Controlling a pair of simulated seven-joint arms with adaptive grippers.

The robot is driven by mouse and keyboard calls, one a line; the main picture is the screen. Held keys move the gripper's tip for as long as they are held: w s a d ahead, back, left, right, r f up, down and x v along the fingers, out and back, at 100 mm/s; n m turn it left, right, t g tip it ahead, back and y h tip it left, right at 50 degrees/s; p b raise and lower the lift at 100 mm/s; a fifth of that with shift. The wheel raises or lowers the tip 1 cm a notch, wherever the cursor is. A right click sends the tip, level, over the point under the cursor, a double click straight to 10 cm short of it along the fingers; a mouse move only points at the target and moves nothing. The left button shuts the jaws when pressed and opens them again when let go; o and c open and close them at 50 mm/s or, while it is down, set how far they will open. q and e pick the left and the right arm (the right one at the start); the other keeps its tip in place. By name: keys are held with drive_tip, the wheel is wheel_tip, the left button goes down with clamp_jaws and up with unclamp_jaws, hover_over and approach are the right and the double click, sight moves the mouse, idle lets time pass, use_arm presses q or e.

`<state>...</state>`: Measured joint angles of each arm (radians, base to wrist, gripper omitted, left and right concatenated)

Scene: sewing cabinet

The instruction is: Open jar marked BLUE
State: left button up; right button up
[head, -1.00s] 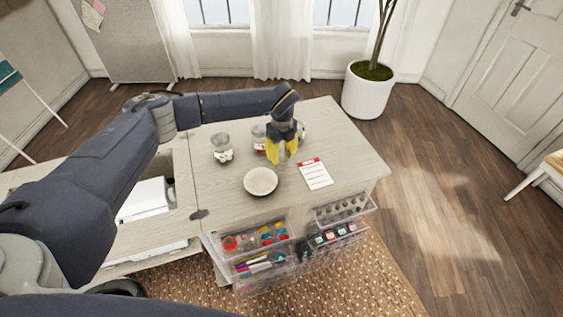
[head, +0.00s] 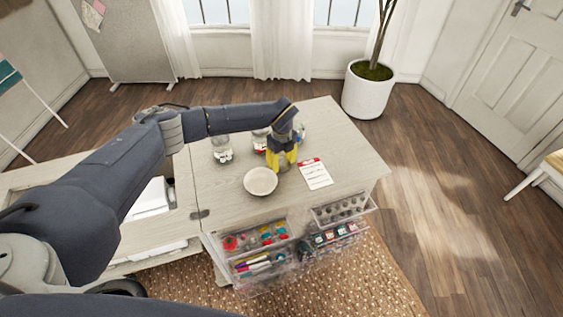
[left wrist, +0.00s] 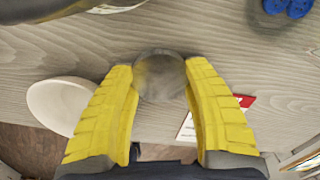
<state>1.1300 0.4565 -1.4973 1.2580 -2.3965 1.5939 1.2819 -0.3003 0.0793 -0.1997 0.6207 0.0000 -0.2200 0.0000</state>
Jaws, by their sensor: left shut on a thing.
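My left gripper (head: 282,162) is over the front middle of the table, its yellow fingers pointing down. In the left wrist view the fingers (left wrist: 163,95) are shut on a round grey lid (left wrist: 160,72). I cannot tell whether the lid touches the table. In the head view a jar (head: 300,130) shows partly behind my gripper. My right gripper is in neither view.
Two more jars (head: 222,150) (head: 260,139) stand to the left and behind. A pale bowl (head: 260,182) is left of the gripper, and a red-topped card (head: 315,174) is to the right. Clear drawers (head: 262,240) stick out at the front. The table's right side (head: 352,158) is clear.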

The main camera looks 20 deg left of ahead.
use_arm(q)
drive_tip(key=o, duration=1)
